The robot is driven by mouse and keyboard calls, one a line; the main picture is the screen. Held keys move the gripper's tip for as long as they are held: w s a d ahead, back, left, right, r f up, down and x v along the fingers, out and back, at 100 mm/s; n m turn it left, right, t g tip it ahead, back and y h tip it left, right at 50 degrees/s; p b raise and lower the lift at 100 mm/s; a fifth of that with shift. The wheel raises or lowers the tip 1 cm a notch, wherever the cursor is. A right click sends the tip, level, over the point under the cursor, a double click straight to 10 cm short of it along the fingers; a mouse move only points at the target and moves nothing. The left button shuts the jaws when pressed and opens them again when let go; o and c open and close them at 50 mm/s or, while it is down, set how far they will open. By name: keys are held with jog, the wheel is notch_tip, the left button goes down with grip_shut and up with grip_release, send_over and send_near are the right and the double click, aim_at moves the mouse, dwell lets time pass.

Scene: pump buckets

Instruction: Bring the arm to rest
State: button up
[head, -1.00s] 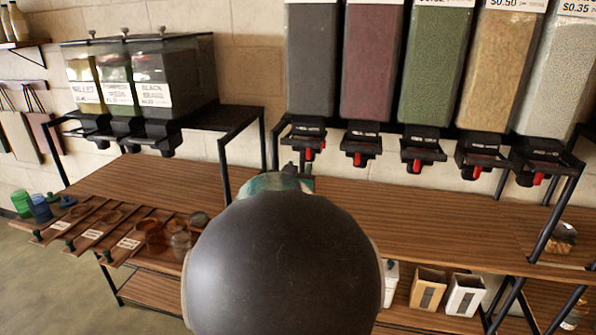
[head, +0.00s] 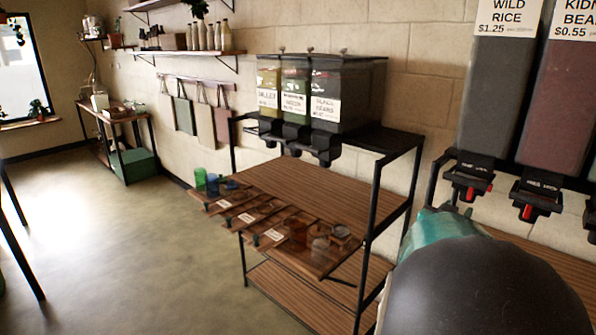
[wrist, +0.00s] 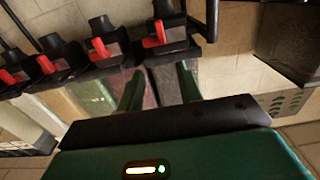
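My gripper (wrist: 160,88) shows in the wrist view with its two green fingers apart and nothing between them. It is in front of a row of black dispenser spouts with red levers (wrist: 155,38), and I see no contact with them. In the head view, the dark rounded link of my arm (head: 485,290) fills the bottom right, with a teal part (head: 435,228) above it. My fingertips are hidden there.
Large dispensers (head: 500,100) hang at the right, close to my arm. A wooden shelf unit (head: 330,190) holds three smaller dispensers (head: 345,90) and several cups (head: 300,232). Open floor (head: 130,240) lies at the left. A side table (head: 115,115) stands far back.

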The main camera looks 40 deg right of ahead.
jog(key=w+a+n+t+y, duration=0.5)
jog(key=w+a+t+y, duration=0.1)
jog(key=w+a, duration=0.65)
jog(key=w+a+f+n+t+y, duration=0.1)
jog(key=w+a+n+y, duration=0.15)
jog(key=a, duration=0.55)
jog(key=w+a+f+n+t+y, duration=0.15)
jog(key=a+y, duration=0.25)
jog(key=a, duration=0.5)
jog(key=s+a+f+n+g+y, duration=0.1)
jog(key=s+a+n+y, duration=0.1)
jog(key=a, duration=0.6)
jog(key=s+a+f+n+g+y, duration=0.1)
jog(key=s+a+n+g+y, duration=0.15)
jog(key=a, duration=0.55)
jog(key=s+a+f+n+g, duration=0.2)
jog(key=s+a, duration=0.4)
jog(key=s, duration=0.2)
jog(key=shift+a+f+g+y, duration=0.3)
jog(key=shift+a+f+y, duration=0.05)
jog(key=shift+y, duration=0.05)
jog(key=shift+d, duration=0.15)
